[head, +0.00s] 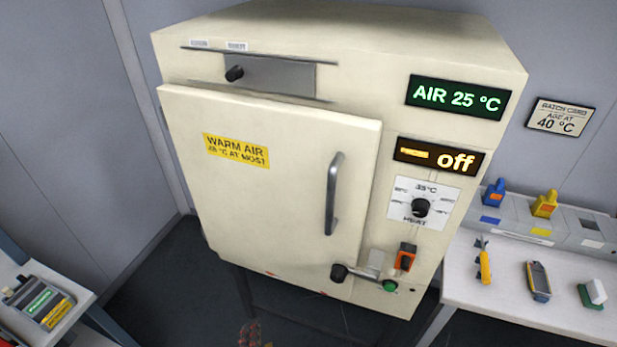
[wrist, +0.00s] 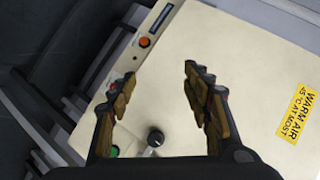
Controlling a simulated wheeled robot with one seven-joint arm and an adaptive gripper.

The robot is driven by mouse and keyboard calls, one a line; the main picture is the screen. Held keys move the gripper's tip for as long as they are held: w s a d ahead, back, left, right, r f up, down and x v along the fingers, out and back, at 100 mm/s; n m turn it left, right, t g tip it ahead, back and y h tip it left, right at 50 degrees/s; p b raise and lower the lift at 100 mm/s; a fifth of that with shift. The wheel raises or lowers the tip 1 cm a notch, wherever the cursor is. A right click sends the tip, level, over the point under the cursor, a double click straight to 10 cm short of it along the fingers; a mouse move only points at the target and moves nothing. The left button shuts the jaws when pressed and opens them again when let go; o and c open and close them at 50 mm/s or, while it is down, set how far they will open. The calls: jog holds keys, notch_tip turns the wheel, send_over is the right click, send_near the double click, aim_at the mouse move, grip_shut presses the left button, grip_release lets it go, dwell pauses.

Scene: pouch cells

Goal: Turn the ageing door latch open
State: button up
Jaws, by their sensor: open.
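The ageing door latch is a short metal lever with a black knob (head: 340,272) at its left end and a green hub (head: 390,285) at its right. It lies nearly level across the lower right edge of the cream cabinet door (head: 270,190), which looks shut. In the wrist view the black knob (wrist: 155,138) shows low between my fingers, and the green hub (wrist: 115,150) is partly hidden by the left finger. My gripper (wrist: 160,76) is open and empty. In the head view, reddish shapes at the bottom edge may be its fingertips, clear of the latch.
A vertical bar handle (head: 334,194) stands out from the door above the latch. An orange switch (head: 406,257) and a heat dial (head: 421,207) sit to the right. A white bench (head: 500,300) with small tools stands at right, another surface at left.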

jog(key=s+a+r+n+g+y, duration=0.2)
jog(key=s+a+n+g+y, duration=0.3)
jog(key=s+a+n+g, duration=0.45)
jog(key=w+d+r+t+h+p, duration=0.1)
jog(key=w+d+r+h, duration=0.1)
jog(key=d+r, duration=0.5)
jog(key=w+d+r+n+h+p, duration=0.1)
jog(key=w+d+r, duration=0.3)
jog(key=d, duration=1.5)
jog(key=w+d+r+t+h+p, duration=0.1)
jog(key=w+d+r+h, duration=0.2)
jog(key=d+r, duration=0.7)
jog(key=d+h, duration=0.1)
jog(key=d, duration=0.2)
jog(key=shift+r+n+t+p, duration=0.3)
jog(key=shift+n+t, duration=0.05)
